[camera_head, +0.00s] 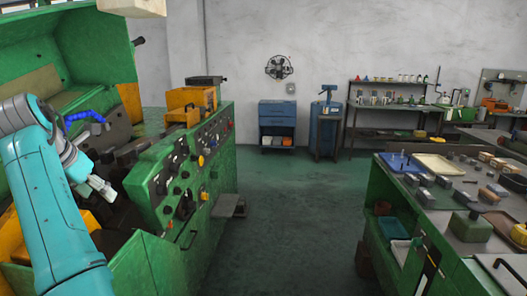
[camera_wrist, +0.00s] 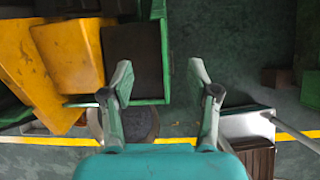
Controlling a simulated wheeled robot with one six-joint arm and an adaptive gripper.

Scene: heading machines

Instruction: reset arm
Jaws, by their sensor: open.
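My gripper (camera_wrist: 162,88) is open and empty in the wrist view, its two fingers apart with the floor and machine parts beyond them. In the head view my gripper (camera_head: 103,188) is at the left, at the end of my teal arm. It is over the dark inner part of the green heading machine (camera_head: 150,190), left of the machine's control panel. I cannot tell from this view how far it is above the machine.
A yellow machine part (camera_wrist: 75,60) is left of the fingers in the wrist view. A green workbench (camera_head: 400,215) with trays and small parts stands at the right. Blue cabinets (camera_head: 277,122) stand at the back wall. The floor (camera_head: 290,210) between machine and bench is clear.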

